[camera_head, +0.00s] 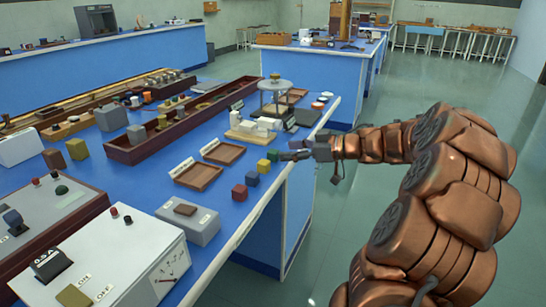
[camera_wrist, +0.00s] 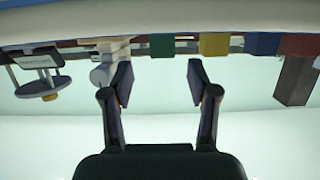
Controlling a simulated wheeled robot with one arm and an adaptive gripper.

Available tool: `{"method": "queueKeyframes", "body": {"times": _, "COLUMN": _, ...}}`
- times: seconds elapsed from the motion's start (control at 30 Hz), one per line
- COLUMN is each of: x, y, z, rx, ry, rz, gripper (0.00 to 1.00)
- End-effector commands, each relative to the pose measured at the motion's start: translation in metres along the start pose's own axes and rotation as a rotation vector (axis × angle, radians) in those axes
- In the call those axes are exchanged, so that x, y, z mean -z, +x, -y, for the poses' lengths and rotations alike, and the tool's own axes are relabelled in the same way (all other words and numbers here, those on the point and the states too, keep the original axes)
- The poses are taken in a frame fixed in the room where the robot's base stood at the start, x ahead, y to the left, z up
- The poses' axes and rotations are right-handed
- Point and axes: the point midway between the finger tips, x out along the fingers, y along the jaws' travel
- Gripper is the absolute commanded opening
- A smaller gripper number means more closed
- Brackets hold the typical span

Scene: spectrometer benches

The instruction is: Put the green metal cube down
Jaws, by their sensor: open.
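The green metal cube (camera_head: 273,156) rests on the blue bench top near its right edge, at the far end of a row of cubes. My gripper (camera_head: 292,155) is just to the right of it, at the bench edge. In the wrist view, which looks upside down, the green cube (camera_wrist: 163,46) shows beyond and between the two fingertips. My gripper (camera_wrist: 160,80) is open, with nothing between its fingers, and a gap to the cube shows.
A yellow cube (camera_head: 263,166), a blue cube (camera_head: 252,178) and a red cube (camera_head: 239,192) line up nearer. Wooden trays (camera_head: 198,176) lie left of the row. A round-topped stand (camera_head: 275,88) and white blocks (camera_head: 250,130) are behind. The floor to the right is clear.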

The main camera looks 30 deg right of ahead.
Motion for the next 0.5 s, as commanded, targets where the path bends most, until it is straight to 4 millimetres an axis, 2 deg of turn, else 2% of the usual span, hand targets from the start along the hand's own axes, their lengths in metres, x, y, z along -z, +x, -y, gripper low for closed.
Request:
{"method": "queueKeyframes", "body": {"times": 0.33, "x": 0.002, "y": 0.035, "z": 0.004, "rx": 0.004, "ry": -0.003, "rz": -0.001, "gripper": 0.59}}
{"method": "queueKeyframes", "body": {"times": 0.5, "x": 0.002, "y": 0.043, "z": 0.003, "rx": 0.0, "ry": -0.001, "rz": 0.001, "gripper": 0.59}}
